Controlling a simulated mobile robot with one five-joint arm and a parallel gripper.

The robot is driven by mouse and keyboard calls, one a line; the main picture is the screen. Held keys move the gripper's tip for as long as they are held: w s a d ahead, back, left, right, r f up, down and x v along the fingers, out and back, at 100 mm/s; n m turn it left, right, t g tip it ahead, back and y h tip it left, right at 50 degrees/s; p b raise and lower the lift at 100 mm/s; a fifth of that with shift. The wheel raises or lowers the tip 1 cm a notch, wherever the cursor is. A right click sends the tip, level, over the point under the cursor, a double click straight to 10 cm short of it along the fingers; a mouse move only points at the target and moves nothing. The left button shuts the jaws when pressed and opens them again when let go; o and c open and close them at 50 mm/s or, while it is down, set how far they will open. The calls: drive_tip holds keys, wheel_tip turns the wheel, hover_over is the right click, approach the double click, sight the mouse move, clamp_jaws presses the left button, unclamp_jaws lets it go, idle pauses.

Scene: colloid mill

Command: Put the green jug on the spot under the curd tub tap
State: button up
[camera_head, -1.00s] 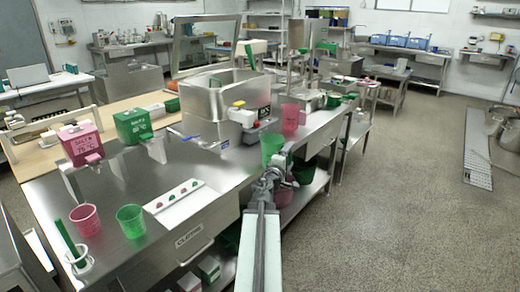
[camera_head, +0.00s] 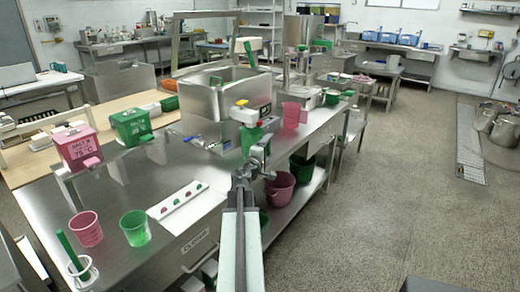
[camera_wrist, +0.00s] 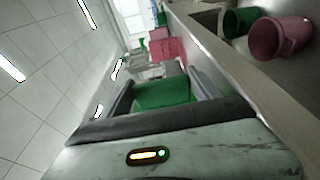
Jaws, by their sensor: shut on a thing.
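My gripper (camera_head: 257,152) is shut on the green jug (camera_head: 250,138). The jug is in front of the yellow-and-red-topped unit at the bench's right edge; I cannot tell its exact height or gap. In the wrist view the green jug (camera_wrist: 165,94) sits between the dark fingers (camera_wrist: 165,102). A large open steel tub (camera_head: 215,100) with a green paddle stands on the bench, apparently the curd tub. Small fittings show low on its near side, but I cannot make out which is the tap. The spot under it is not distinguishable.
A pink jug (camera_head: 291,114) stands on the bench beyond my gripper. A pink bucket (camera_head: 280,188) and a green bucket (camera_head: 303,170) are on the lower shelf. A pink cup (camera_head: 87,229) and a green cup (camera_head: 135,228) stand at the near left. The floor at right is open.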

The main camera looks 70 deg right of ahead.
drive_tip(key=shift+s, duration=0.5)
drive_tip(key=shift+w+f, duration=0.2)
drive_tip(key=shift+f, duration=0.1)
drive_tip(key=o, duration=1.5)
drive_tip(key=shift+c, duration=0.2)
